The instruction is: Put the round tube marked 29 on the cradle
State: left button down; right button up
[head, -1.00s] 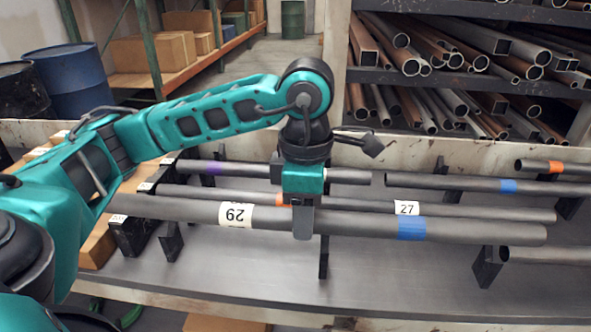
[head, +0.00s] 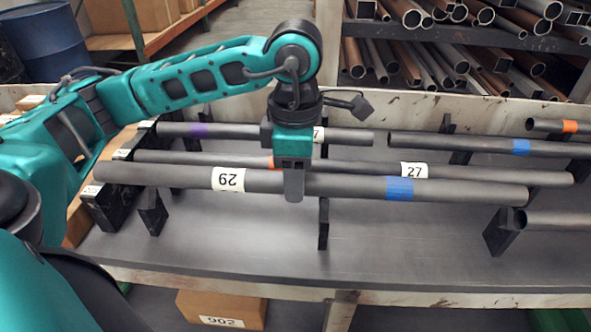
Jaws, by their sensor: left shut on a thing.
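The tube marked 29 (head: 330,186) is a long dark grey round tube with a white label and a blue band. It lies crosswise in front of the other tubes. My left gripper (head: 294,190) is shut on it from above, between the label and the band. Black upright supports, seemingly the cradle, show below it at the left (head: 152,213), the middle (head: 323,228) and the right (head: 503,232). The tube hides their tops in part, so I cannot tell whether it touches them. My right gripper is not in view.
The tube marked 27 (head: 480,173) with an orange band lies just behind. A purple-banded tube (head: 230,130) and other tubes lie farther back and right. The bench front (head: 400,255) is bare. A pipe rack (head: 460,50) stands behind.

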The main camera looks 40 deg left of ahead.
pick_arm(q)
jog(key=shift+f+b, duration=2)
jog(key=shift+f, duration=0.4)
jog(key=shift+f+b, duration=0.6)
jog(key=shift+b, duration=0.2)
jog(key=c, duration=0.8)
grip_release()
jog(key=shift+r, duration=0.1)
jog(key=shift+c, duration=0.2)
jog(key=shift+o, duration=1.3)
